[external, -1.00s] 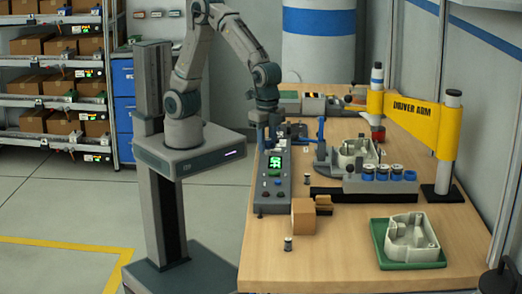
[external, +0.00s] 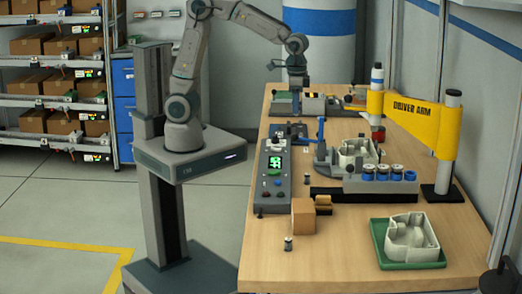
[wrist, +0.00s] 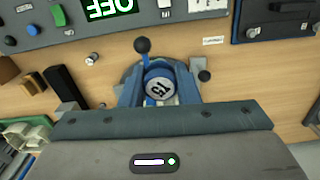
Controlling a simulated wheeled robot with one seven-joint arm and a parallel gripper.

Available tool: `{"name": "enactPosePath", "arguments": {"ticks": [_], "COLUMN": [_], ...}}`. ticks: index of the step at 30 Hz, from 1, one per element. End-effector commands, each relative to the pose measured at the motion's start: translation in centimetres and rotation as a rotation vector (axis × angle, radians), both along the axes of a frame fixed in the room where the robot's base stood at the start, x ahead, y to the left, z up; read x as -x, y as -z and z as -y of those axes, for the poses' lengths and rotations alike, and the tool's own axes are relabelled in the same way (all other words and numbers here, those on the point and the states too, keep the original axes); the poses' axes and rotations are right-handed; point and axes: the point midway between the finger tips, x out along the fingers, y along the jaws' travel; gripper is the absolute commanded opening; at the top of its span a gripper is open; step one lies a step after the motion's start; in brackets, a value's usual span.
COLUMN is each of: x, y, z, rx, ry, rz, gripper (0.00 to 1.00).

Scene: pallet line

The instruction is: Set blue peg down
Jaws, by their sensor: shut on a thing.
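My gripper (external: 297,95) is over the back of the bench in the external view, pointing down. In the wrist view its blue fingers (wrist: 159,92) are shut on the blue peg (wrist: 160,86), whose round grey top carries dark markings. Behind the peg in the wrist view is a lever with a black ball knob (wrist: 142,45). The peg's lower end is hidden, so I cannot tell whether it touches anything.
A grey control panel (external: 262,190) with a lit green display lies along the bench's left edge. A fixture with a pale housing (external: 355,152) and a row of blue-ringed cylinders (external: 382,173) stand to the right, beside the yellow driver arm (external: 415,115).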

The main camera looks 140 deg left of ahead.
Motion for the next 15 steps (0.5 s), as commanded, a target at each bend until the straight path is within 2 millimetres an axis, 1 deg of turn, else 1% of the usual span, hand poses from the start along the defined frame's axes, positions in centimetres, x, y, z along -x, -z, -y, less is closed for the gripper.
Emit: {"name": "enactPosePath", "arguments": {"ticks": [1,3,5,6,8,9,12,15], "x": [1.7,4.0,6.1,7.5,9.7,11.2,14.6,17.3], "y": [0.1,0.1,0.1,0.1,0.1,0.1,0.1,0.2], "z": [-1.9,-4.1,-5.9,-7.0,-8.5,-9.3,-11.0,-12.1], "rx": [-0.001,-0.001,-0.001,-0.001,0.000,0.000,0.002,0.004], "ry": [-0.076,-0.178,-0.265,-0.322,-0.410,-0.465,-0.593,-0.691], "rz": [0.001,0.001,0.002,0.003,0.004,0.004,0.008,0.010], "gripper": [0.06,0.06,0.06,0.06,0.06,0.06,0.06,0.06]}}
